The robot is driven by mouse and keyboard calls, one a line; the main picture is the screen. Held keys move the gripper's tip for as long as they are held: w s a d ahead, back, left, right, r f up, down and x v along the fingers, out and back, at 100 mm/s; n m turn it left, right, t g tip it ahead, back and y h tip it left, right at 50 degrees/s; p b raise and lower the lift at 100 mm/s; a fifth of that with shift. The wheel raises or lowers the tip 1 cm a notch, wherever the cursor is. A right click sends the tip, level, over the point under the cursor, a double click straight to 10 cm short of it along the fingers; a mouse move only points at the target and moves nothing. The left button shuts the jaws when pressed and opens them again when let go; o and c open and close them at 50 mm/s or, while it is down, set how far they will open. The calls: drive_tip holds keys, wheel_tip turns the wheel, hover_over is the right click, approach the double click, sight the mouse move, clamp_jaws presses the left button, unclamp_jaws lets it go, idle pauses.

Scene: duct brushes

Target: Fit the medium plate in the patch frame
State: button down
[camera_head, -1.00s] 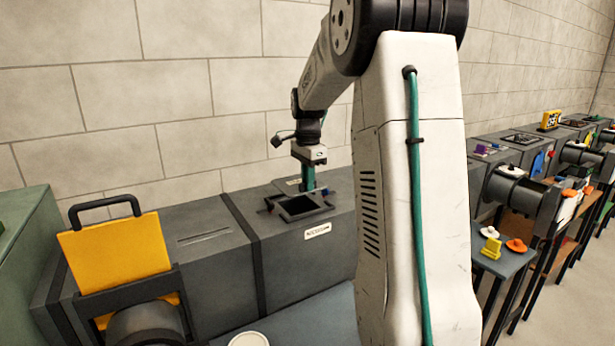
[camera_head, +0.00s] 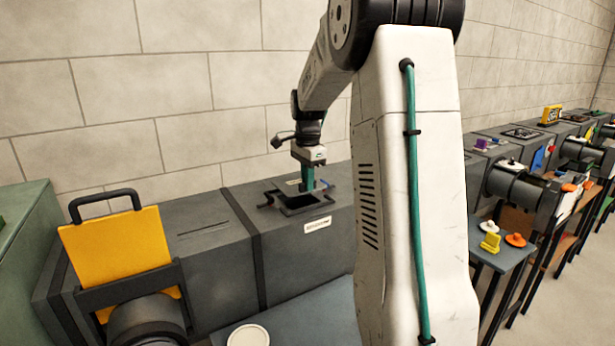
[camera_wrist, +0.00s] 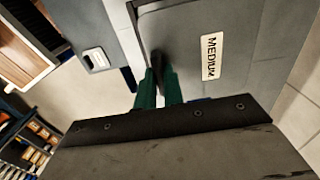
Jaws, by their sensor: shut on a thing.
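My gripper (camera_head: 308,186) points down at the back edge of the dark patch frame (camera_head: 293,208) on top of the grey duct. Its green fingers (camera_wrist: 160,88) are shut on a dark narrow piece (camera_wrist: 157,62). I cannot tell whether this piece is the medium plate's handle; the plate's outline is not clear. A white label reading MEDIUM (camera_wrist: 211,56) is on a grey surface beside the fingers in the wrist view. The head view shows a white label (camera_head: 318,225) on the duct's front, too small to read surely. The frame's opening looks dark.
A yellow plate with a black handle (camera_head: 120,248) stands in a dark holder at left. A white round disc (camera_head: 248,335) is on the blue-grey bench (camera_head: 300,318). More ducts and a small table (camera_head: 500,255) with coloured pieces are at right. A block wall stands behind.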

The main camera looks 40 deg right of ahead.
drive_tip(key=shift+f, duration=2)
drive_tip(key=c, duration=1.4)
unclamp_jaws()
drive_tip(key=shift+c, duration=0.2)
drive_tip(key=shift+r, duration=0.1)
wheel_tip(320, 180, up, 8)
drive_tip(key=shift+f, duration=0.2)
